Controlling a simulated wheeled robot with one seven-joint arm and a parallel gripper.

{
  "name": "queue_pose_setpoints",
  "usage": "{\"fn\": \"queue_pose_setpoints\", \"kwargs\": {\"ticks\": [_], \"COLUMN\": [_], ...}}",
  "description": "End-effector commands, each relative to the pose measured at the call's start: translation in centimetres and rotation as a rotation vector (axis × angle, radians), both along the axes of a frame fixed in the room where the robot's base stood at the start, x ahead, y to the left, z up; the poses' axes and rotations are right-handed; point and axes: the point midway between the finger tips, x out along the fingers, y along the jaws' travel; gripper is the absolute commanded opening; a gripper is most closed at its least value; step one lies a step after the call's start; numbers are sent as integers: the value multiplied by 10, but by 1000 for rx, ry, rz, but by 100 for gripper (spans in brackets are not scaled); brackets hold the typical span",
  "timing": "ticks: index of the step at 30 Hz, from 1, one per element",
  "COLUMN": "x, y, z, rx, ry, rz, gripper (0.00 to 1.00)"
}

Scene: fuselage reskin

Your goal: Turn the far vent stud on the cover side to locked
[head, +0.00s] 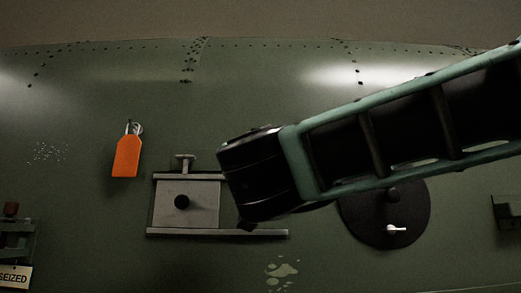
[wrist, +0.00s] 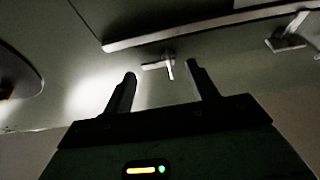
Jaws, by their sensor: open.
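In the wrist view, my gripper (wrist: 161,72) is open, its two dark fingers apart and nothing held. A small pale stud (wrist: 168,63) with a crosspiece shows beyond and between the fingertips, beside a long pale rail (wrist: 200,29); I see no contact. A second pale fitting (wrist: 288,40) is at the upper right. In the head view, a T-shaped stud (head: 185,161) stands above the grey cover plate (head: 203,205) with its black knob. My dark wrist hides the area right of the plate, and the fingertips cannot be made out there. No lock marking is legible.
A black disc (head: 409,220) with a white handle is partly behind my arm. An orange tag (head: 126,157) hangs left of the plate. A lower rail (head: 255,233) extends right of it. A "SEIZED" sign (head: 14,276) is at lower left.

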Motion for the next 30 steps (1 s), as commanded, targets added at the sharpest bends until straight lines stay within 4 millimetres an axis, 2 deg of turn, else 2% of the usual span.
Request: {"fn": "queue_pose_setpoints", "kwargs": {"ticks": [8, 12, 13, 23, 30], "x": [1, 1, 1, 1, 2], "y": [0, 0, 0, 0, 0], "z": [0, 0, 0, -1, -5], "rx": [0, 0, 0, 35, 168], "ry": [0, 0, 0, -2, -8], "rz": [0, 0, 0, -2, -3], "gripper": [58, 19, 13, 14, 14]}}
